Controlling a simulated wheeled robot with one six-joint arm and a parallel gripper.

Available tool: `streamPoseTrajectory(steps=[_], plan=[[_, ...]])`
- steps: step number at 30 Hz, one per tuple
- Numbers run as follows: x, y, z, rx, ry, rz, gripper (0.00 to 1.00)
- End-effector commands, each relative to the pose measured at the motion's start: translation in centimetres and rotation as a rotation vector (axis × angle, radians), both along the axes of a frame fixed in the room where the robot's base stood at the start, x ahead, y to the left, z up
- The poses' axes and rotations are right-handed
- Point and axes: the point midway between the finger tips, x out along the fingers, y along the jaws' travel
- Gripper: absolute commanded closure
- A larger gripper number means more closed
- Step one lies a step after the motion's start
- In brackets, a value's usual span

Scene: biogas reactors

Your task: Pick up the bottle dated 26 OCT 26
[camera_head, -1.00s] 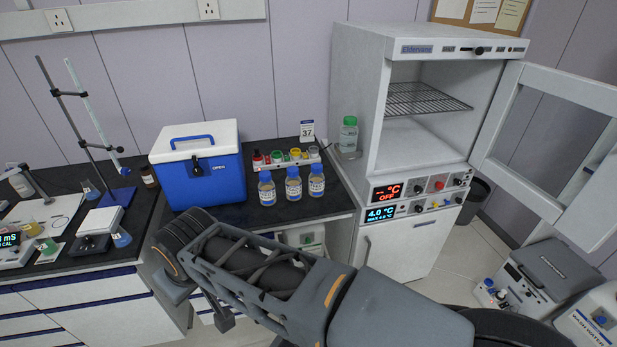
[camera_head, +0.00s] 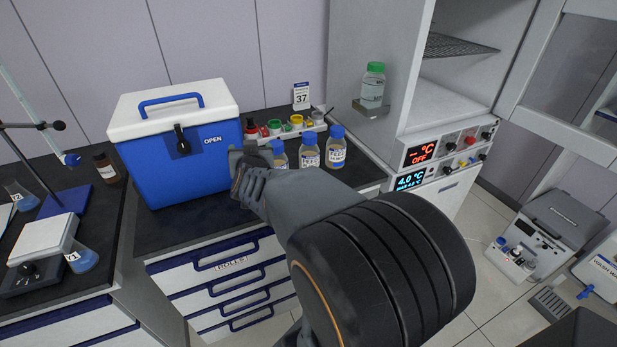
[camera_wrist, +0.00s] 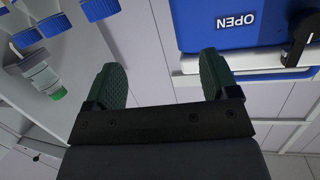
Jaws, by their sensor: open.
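Three bottles with blue caps and white labels stand in a row on the dark counter: a left bottle (camera_head: 280,158), a middle bottle (camera_head: 309,154) and a right bottle (camera_head: 336,150). Their label dates are too small to read. My gripper (camera_head: 248,160) is in front of the cooler's right side, just left of the left bottle and partly hiding it. In the wrist view my gripper (camera_wrist: 163,78) is open with nothing between its fingers. Blue caps (camera_wrist: 52,25) show at that view's upper left, outside the fingers.
A blue cooler (camera_head: 180,165) with a white lid stands left of the bottles. Behind them is a rack (camera_head: 290,129) of colored-capped vials and a card reading 37 (camera_head: 301,96). A green-capped bottle (camera_head: 373,88) sits on a small shelf by the open-doored cabinet (camera_head: 440,105).

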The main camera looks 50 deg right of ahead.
Motion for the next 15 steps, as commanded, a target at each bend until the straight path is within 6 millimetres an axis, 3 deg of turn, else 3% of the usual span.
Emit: streamPoseTrajectory(steps=[1, 6, 11, 15], plan=[[-0.4, -2.3, -2.7, -0.033, -0.025, -0.094, 0.20], [-2.7, -7.7, -5.0, -0.148, -0.074, -0.358, 0.20], [-4.1, -10.3, -6.0, -0.208, -0.081, -0.491, 0.20], [-3.8, -12.6, -6.1, -0.224, -0.080, -0.529, 0.20]])
